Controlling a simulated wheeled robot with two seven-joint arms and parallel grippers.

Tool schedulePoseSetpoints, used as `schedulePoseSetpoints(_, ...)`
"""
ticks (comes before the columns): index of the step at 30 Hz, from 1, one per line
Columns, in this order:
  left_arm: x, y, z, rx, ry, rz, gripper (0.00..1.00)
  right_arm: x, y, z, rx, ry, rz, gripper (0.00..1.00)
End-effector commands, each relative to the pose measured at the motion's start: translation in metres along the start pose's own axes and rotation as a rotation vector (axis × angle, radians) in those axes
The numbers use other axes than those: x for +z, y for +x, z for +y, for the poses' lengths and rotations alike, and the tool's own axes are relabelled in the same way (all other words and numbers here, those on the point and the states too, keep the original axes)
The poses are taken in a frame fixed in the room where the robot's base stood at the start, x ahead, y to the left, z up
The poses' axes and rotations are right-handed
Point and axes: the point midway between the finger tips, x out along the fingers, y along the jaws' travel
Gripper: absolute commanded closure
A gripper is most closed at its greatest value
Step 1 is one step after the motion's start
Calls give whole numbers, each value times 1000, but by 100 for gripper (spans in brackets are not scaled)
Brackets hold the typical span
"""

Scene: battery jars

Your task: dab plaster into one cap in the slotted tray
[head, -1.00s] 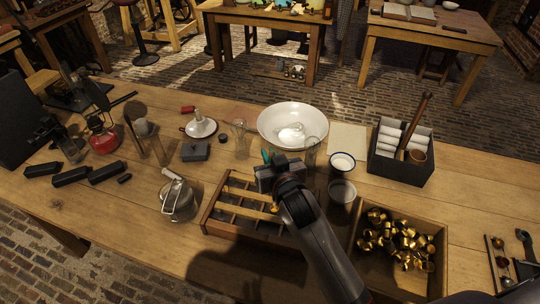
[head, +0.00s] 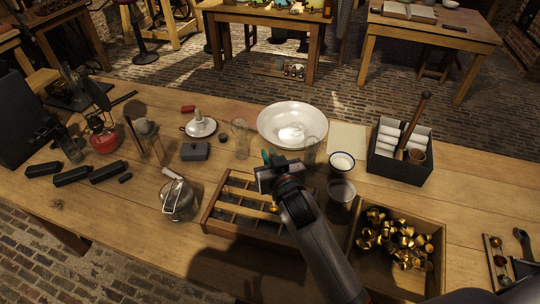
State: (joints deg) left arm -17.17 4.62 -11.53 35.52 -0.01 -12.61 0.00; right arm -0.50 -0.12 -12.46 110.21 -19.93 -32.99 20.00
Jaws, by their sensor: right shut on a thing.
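The slotted tray (head: 216,218) is a wooden box with compartments, in the middle of the table. My right gripper (head: 268,166) is over the tray's back right part, and my right arm covers the tray's right side. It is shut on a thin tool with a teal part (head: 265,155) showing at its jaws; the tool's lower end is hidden. A wide white bowl (head: 272,112) with a white heap of plaster (head: 291,133) stands behind the gripper. My left gripper is not in view.
A wooden box of brass caps (head: 400,242) stands right of my arm. Glass jars (head: 240,138) and white-filled cups (head: 342,162) stand near the bowl. A metal can (head: 178,198) is left of the tray. A black box with white rolls (head: 402,168) stands at right.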

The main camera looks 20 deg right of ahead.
Motion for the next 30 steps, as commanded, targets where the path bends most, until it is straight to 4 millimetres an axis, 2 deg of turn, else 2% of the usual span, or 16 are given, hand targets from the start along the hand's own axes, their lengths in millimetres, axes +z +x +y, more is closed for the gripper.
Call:
schedulePoseSetpoints(11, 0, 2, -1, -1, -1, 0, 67, -2, 0, 0, 0, 0, -1, 100)
schedulePoseSetpoints(30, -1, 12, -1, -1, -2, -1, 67, -17, 4, 0, 0, 0, -1, 100)
